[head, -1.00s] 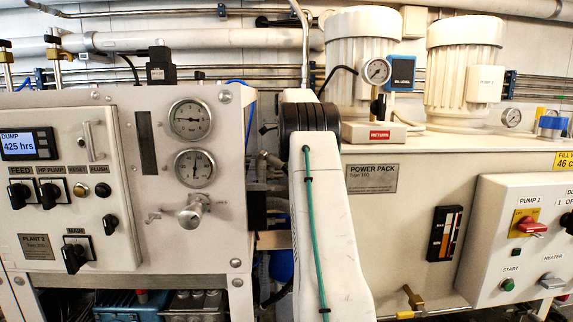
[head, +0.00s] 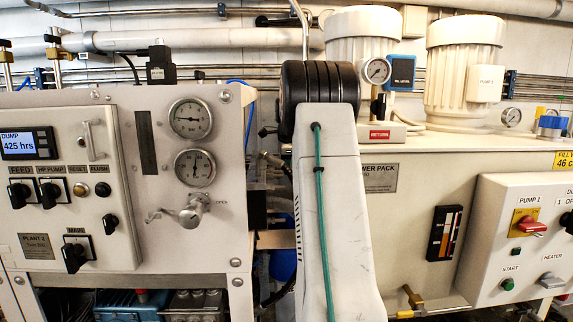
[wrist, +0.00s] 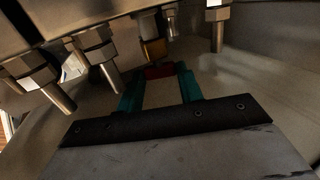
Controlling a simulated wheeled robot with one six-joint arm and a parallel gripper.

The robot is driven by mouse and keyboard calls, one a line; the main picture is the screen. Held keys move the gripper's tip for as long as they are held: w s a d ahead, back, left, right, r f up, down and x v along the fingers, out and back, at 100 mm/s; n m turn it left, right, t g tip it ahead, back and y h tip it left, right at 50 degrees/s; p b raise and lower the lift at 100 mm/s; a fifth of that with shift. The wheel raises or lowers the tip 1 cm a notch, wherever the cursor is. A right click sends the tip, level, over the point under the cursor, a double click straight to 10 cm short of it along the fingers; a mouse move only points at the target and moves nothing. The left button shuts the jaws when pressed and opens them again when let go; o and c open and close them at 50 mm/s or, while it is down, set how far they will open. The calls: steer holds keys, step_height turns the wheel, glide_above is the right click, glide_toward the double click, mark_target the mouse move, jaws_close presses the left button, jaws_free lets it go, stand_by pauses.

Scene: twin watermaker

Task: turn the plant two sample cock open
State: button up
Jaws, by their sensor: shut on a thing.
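In the wrist view my gripper (wrist: 160,80) has teal fingers, shut on a small red handle (wrist: 158,71). A brass-coloured fitting (wrist: 154,48) sits just beyond the handle, below a grey stem; this looks like the sample cock. The picture is dark, and the handle's exact angle is hard to tell. In the head view my gripper and the cock are out of sight. The Plant 2 panel (head: 225,130) is at the left, with a silver valve handle (head: 190,212) beside an OPEN mark.
In the wrist view several metal fittings with stubs (wrist: 108,62) hang close in front of and beside the fingers. In the head view the power pack (head: 400,235) stands at the right, behind my arm. Blue equipment (head: 130,303) sits under the panel.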

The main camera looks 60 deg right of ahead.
steer(key=t+h, duration=0.2)
steer(key=h, duration=0.1)
steer(key=a+f+t+h, duration=0.1)
steer(key=shift+s+t+h, duration=0.3)
steer(key=shift+s+h, duration=0.1)
steer(key=shift+w+a+f+t+h, duration=0.1)
steer(key=shift+a+t+h, duration=0.05)
steer(key=shift+t+h, duration=0.45)
steer(key=shift+f, duration=0.1)
steer(key=o, duration=1)
steer(key=shift+s, duration=0.2)
steer(key=shift+t+h, duration=0.3)
steer(key=shift+v, duration=3.85)
